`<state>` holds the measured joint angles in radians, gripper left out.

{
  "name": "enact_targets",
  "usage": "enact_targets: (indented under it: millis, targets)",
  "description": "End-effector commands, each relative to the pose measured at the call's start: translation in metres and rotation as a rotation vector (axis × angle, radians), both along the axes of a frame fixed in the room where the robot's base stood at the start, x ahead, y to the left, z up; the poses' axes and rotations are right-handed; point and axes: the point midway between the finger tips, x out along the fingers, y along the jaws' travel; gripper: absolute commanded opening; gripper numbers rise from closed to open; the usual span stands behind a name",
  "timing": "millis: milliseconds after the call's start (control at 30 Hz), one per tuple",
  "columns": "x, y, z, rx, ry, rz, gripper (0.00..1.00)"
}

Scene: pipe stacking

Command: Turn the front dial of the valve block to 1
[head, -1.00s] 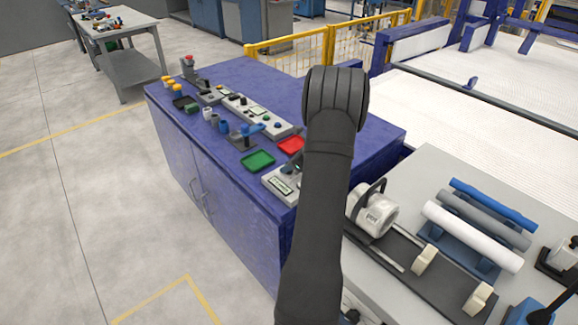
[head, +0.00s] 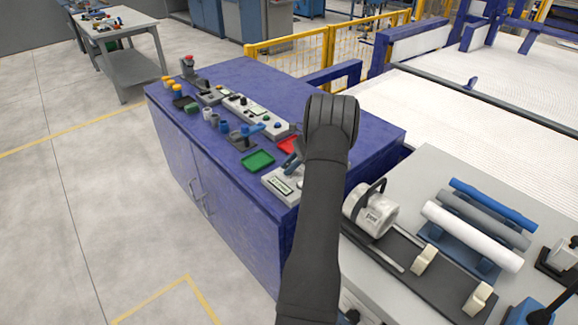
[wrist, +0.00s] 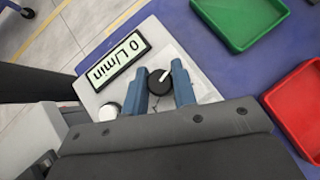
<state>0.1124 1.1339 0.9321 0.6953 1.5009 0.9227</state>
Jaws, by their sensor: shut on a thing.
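The valve block (head: 275,185) is a pale box at the near right corner of the blue cabinet. In the wrist view its plate (wrist: 92,94) carries a display (wrist: 118,62) reading "0 L/min". A black dial (wrist: 160,82) with a white pointer line sits beside the display, its pointer toward the upper right. My gripper's blue fingers (wrist: 160,88) are on both sides of this dial, shut on it. A whitish round knob (wrist: 108,111) is on the plate left of the fingers. In the head view, my arm hides part of the block, and my gripper (head: 293,163) shows only partly.
A green tray (head: 258,161) and a red tray (head: 287,145) lie close to the block. Several small parts and a long control panel (head: 255,113) stand farther back on the cabinet. A grey table (head: 440,170) with pipes is to the right.

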Motion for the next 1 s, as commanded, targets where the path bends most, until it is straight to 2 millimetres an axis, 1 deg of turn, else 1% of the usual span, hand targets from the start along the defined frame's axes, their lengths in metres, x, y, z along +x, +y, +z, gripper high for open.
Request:
enact_targets:
  millis: [200,400,667,1000]
  targets:
    - [0.0005,0.0,-0.0009,-0.001,0.0,0.144,0.02]
    - [0.0002,0.0001,-0.0009,-0.001,0.001,0.228,0.02]
    - [-0.0001,0.0002,-0.0006,0.0,0.001,0.272,0.02]
    - [-0.0003,0.0003,-0.0007,0.001,0.001,0.275,0.02]
